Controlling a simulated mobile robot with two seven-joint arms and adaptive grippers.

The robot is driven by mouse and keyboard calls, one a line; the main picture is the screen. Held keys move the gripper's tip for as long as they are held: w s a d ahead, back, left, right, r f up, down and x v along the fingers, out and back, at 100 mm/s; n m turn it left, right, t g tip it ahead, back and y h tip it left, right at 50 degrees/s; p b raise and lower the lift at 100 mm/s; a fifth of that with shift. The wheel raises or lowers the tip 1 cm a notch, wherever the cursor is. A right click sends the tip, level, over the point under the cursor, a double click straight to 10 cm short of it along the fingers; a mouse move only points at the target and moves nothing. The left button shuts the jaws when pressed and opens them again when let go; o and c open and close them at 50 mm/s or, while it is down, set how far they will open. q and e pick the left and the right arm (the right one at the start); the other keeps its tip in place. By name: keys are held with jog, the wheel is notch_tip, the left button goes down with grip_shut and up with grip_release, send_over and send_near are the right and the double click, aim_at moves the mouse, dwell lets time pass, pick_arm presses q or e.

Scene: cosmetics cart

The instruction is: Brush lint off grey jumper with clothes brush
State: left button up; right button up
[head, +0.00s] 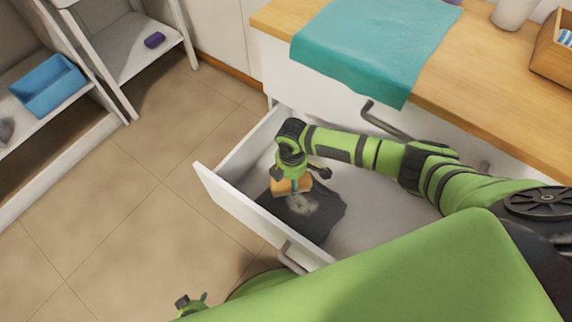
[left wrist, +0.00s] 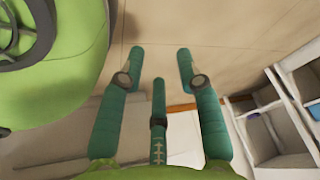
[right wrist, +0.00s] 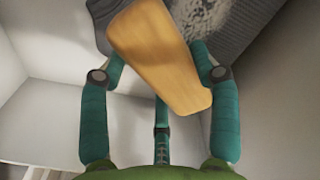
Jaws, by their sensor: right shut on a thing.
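The dark grey jumper (head: 325,216) lies in the open white drawer, with a pale lint patch (head: 302,203) on it. My right gripper (head: 292,186) is over the jumper, shut on the clothes brush (head: 288,187), which has an orange-brown wooden back. In the right wrist view the brush (right wrist: 160,55) sits tilted between the fingers, with the knitted jumper (right wrist: 220,25) and pale lint behind it. The bristles are hidden, so I cannot tell if they touch the jumper. My left gripper (head: 190,303) is low at the bottom edge; its fingers are apart and empty in the left wrist view (left wrist: 158,70).
The drawer's front panel (head: 235,205) and side walls enclose the jumper. Above it is a wooden counter (head: 470,85) with a teal cloth (head: 375,45) hanging over its edge. White shelves with a blue bin (head: 48,87) stand at the left. The tiled floor between is clear.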

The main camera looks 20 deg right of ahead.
jog(key=shift+s+r+p, duration=0.1)
jog(key=shift+r+p, duration=0.35)
jog(key=shift+p, duration=0.15)
jog(key=shift+r+p, duration=0.6)
jog(key=shift+p, duration=0.1)
jog(key=shift+r+p, duration=0.5)
jog(key=shift+p, duration=0.05)
jog(key=shift+r+p, duration=0.45)
jog(key=shift+p, duration=0.1)
jog(key=shift+r+p, duration=0.75)
jog(key=shift+p, duration=0.05)
jog(key=shift+r+p, duration=0.5)
jog(key=shift+p, duration=0.1)
pick_arm(q)
jog(key=s+r+g, duration=0.1)
jog(key=s+r, duration=0.1)
jog(key=s, duration=0.5)
jog(key=s+r+g, duration=0.2)
jog(key=s, duration=0.5)
jog(key=shift+a+r+n, duration=0.15)
jog(key=shift+r+n, duration=0.15)
